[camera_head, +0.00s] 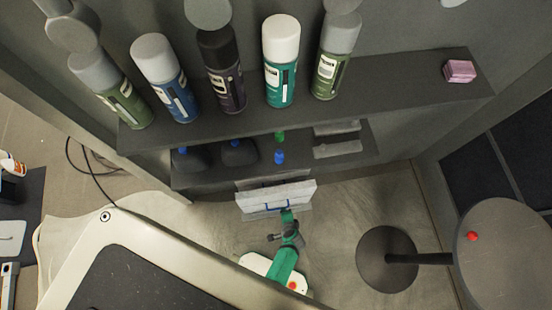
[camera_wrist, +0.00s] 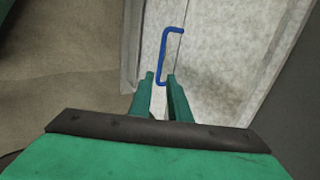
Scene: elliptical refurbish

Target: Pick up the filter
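The filter (camera_head: 303,193) is a pale grey, flat box with a blue handle (camera_head: 279,207). In the head view it sits low, just below the lower shelf. In the wrist view the filter (camera_wrist: 222,55) fills the upper middle, with its blue handle (camera_wrist: 162,55) standing off its face. My gripper (camera_head: 287,214) is at the handle in the head view. In the wrist view the green fingers of my gripper (camera_wrist: 161,77) are apart, with the near end of the handle at or between their tips. Contact cannot be told.
Several spray cans (camera_head: 281,62) and a pink block (camera_head: 460,71) stand on the upper shelf (camera_head: 410,85). Dark bottles (camera_head: 239,153) stand on the lower shelf. A round table (camera_head: 505,260) with a red ball (camera_head: 472,236) is at the right. Floor is clear around the filter's right side.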

